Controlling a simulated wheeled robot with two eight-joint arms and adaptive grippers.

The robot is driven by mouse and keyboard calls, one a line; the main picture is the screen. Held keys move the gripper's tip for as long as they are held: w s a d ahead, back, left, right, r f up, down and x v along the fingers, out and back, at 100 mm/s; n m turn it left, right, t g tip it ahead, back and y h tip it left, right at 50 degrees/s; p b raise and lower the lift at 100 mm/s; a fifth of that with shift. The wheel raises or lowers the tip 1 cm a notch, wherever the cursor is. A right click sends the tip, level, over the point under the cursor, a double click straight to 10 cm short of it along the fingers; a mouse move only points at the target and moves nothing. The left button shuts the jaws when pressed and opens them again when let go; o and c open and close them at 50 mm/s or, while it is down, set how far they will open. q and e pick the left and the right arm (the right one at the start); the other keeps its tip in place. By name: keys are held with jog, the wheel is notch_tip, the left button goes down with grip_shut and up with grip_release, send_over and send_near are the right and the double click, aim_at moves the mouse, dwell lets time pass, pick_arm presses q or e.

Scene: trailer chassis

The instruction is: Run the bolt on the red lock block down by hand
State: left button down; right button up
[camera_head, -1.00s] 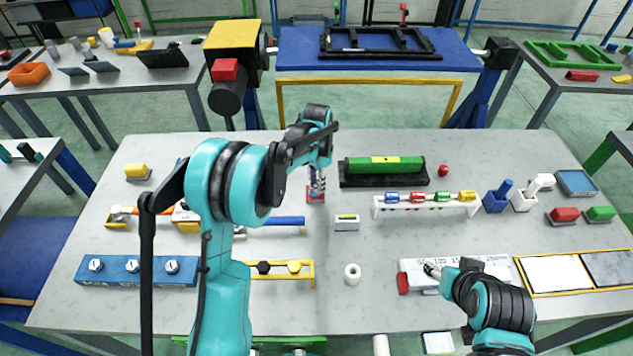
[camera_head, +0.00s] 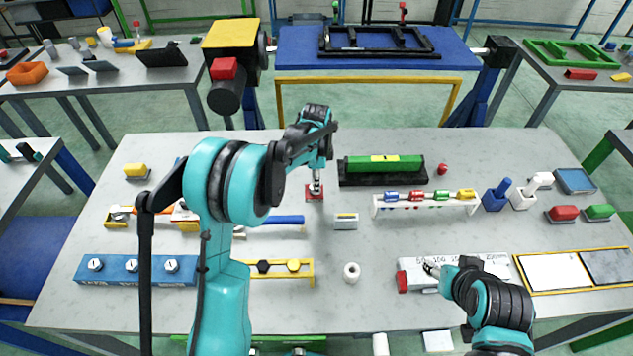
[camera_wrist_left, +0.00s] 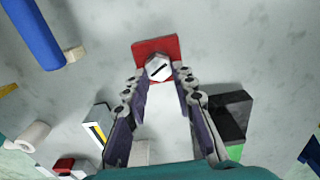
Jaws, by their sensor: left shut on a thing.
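The red lock block (camera_head: 309,197) sits on the grey table below my left gripper (camera_head: 316,186). In the left wrist view the red block (camera_wrist_left: 150,47) shows just beyond the fingertips. A pale bolt head with a dark slot (camera_wrist_left: 159,68) stands on it, between the two fingertips. My left gripper (camera_wrist_left: 161,78) is shut on the bolt head from above. The bolt's shank is hidden under its head. My right gripper (camera_head: 433,268) is over the white, red-ended ruler-like block (camera_head: 411,265) at the front right; its fingers are too small to read.
A green block in a black holder (camera_head: 382,169) stands right of the red block. A small grey block (camera_head: 346,221) lies close in front. A blue-handled tool (camera_head: 285,220) lies to the left, and a white rack (camera_head: 425,205) to the right.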

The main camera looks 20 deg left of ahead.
pick_arm(q)
jog(key=shift+w+a+r, duration=0.1)
jog(key=c, duration=1.2)
grip_release()
notch_tip(320, 180, up, 12)
jog(key=shift+f, duration=0.1)
jog(key=s+r+n+t+b, duration=0.1)
jog(key=s+r+n+t, duration=0.25)
jog(key=s+n, duration=0.65)
jog(key=s+f+n+t, duration=0.1)
jog(key=s, duration=0.4)
jog(key=s+f+n+t+b, duration=0.1)
jog(key=s+f+n, duration=0.1)
jog(key=s, duration=0.4)
jog(key=s+f+n+t, duration=0.1)
jog(key=s+f, duration=0.1)
jog(key=s, duration=0.3)
jog(key=shift+s+a+f+n+t+b, duration=0.25)
jog(key=shift+s+a+n+t+b, duration=0.05)
jog(key=shift+s+a+n+t, duration=0.1)
